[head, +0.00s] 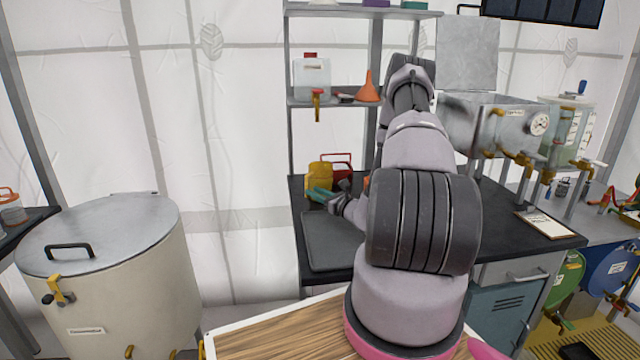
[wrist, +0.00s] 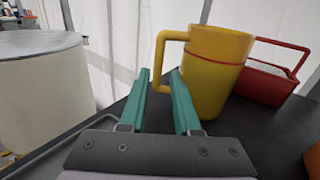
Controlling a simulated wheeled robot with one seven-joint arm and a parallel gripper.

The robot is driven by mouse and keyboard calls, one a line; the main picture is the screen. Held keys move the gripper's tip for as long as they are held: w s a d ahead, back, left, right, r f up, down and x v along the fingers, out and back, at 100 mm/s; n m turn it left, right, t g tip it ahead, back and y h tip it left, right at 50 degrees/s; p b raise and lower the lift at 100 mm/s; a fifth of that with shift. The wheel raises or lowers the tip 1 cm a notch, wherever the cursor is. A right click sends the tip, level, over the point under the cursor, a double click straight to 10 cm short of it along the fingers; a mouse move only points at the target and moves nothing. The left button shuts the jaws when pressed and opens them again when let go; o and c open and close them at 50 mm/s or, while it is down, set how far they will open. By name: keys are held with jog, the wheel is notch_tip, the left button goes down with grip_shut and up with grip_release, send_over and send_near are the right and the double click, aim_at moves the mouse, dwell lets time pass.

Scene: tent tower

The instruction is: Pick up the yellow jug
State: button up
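The yellow jug (head: 319,174) stands upright on the dark worktop, at the back left under the shelf in the head view. In the wrist view the yellow jug (wrist: 212,75) is close, right of centre, with its handle pointing left. My gripper (wrist: 160,82) has two green fingers, apart and with nothing between them. The right finger overlaps the jug's lower left side in the picture, and the handle is just ahead of the fingertips. I cannot tell whether they touch. In the head view my gripper (head: 322,194) is small, in front of the jug.
A red basket (wrist: 272,72) stands right behind the jug. A shelf with an orange funnel (head: 368,88) and a clear container (head: 312,78) hangs above. A large lidded drum (head: 110,265) stands left of the worktop (head: 310,278). A grey mat (head: 332,240) lies in front.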

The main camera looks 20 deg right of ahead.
aim_at(306, 187)
jog(key=x, duration=0.7)
jog(key=shift+w+a, duration=0.2)
jog(key=shift+w, duration=0.1)
grip_shut()
dwell(1.1)
